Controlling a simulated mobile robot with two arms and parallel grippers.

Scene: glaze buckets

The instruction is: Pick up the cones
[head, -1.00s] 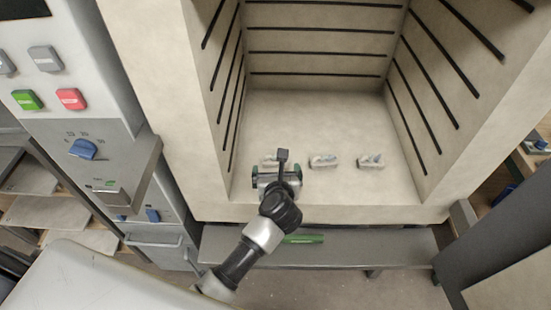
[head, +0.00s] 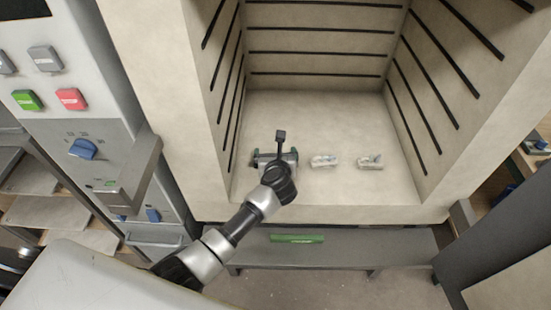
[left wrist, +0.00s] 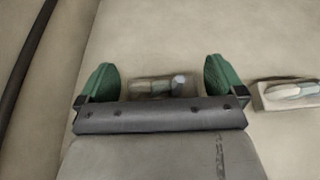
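Small pale cone sets lie in a row on the kiln floor. The middle set (head: 324,161) and the right set (head: 370,162) show in the head view. The left set is hidden there behind my left gripper (head: 275,155). In the left wrist view the left set (left wrist: 160,87) lies between the two green fingertips, with a gap on each side. The left gripper (left wrist: 161,80) is open and reaches over it. The middle set (left wrist: 288,94) is to the right, outside the fingers. My right gripper is not in view.
The kiln floor (head: 330,120) is clear behind the cones. Kiln walls with dark grooves (head: 320,53) rise left, right and behind. A grey bench with a green label (head: 297,239) stands below the opening. A control panel (head: 85,125) is at the left.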

